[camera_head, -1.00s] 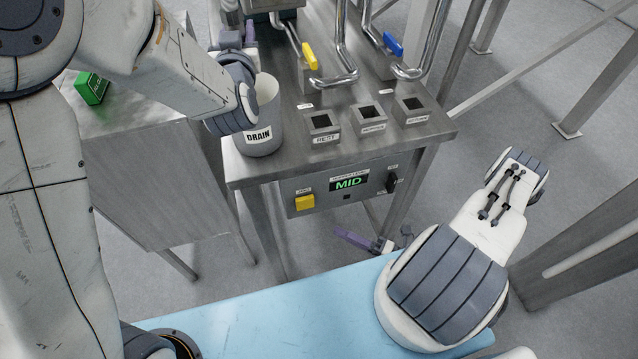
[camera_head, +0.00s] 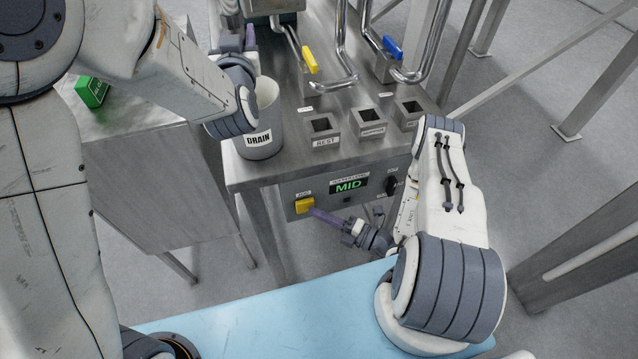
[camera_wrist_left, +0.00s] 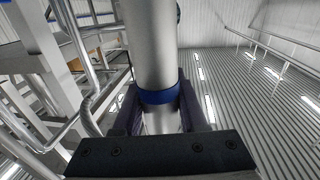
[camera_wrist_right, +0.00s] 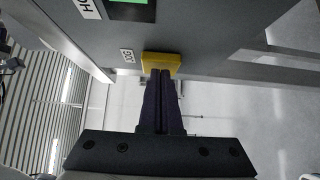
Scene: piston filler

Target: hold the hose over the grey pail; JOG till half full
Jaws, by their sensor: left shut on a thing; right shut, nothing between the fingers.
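The grey pail (camera_head: 268,123), labelled DRAIN, stands upright at the left of the steel bench; my left wrist covers part of it. In the left wrist view, my left gripper (camera_wrist_left: 158,110) is shut on the hose (camera_wrist_left: 150,45), a metal tube with a blue band. In the head view the hose's outlet is hidden, and so is the level in the pail. My right gripper (camera_head: 314,213) is shut and empty, its tips at the yellow JOG button (camera_head: 303,205). In the right wrist view the tips overlap the button's edge (camera_wrist_right: 162,63); I cannot tell whether it is pressed.
A panel display (camera_head: 348,185) reads MID in green, with a black knob (camera_head: 391,186) beside it. Square holders, one labelled REST (camera_head: 325,131), stand right of the pail. Yellow (camera_head: 309,58) and blue (camera_head: 392,46) valve handles sit behind. A green block (camera_head: 92,91) lies on the left table.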

